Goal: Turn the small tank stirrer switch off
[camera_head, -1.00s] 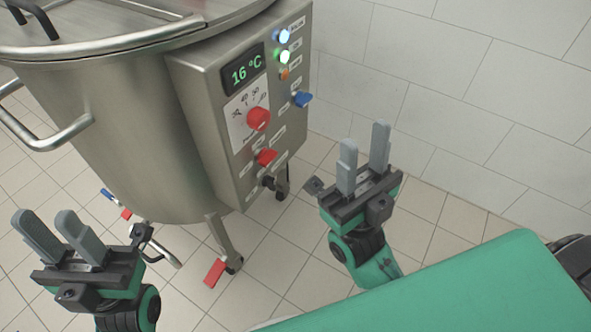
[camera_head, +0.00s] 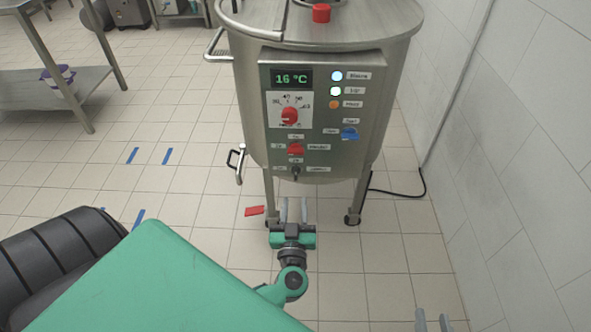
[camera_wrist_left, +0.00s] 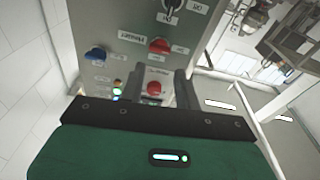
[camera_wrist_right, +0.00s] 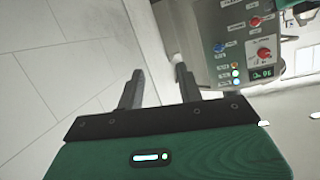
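A steel tank (camera_head: 245,90) stands ahead with a control panel (camera_head: 360,160). The panel has a red dial (camera_head: 290,115), a red switch (camera_head: 295,149), a blue switch (camera_head: 349,133) and a small black switch (camera_head: 295,171). The labels are too small to read surely, so I cannot tell which is the stirrer switch. My left gripper (camera_head: 294,209) is open and empty, below the panel in the head view. The left wrist view shows the red switch (camera_wrist_left: 158,46) upside down beyond its fingers (camera_wrist_left: 153,95). My right gripper (camera_head: 433,320) is open and empty, at the bottom right.
The display (camera_head: 292,79) reads 16 °C; white, greenish and orange lights are lit beside it. A tiled wall (camera_head: 500,120) bounds the right side, with a black cable (camera_head: 400,192) on the floor. A steel table (camera_head: 70,80) stands at the left.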

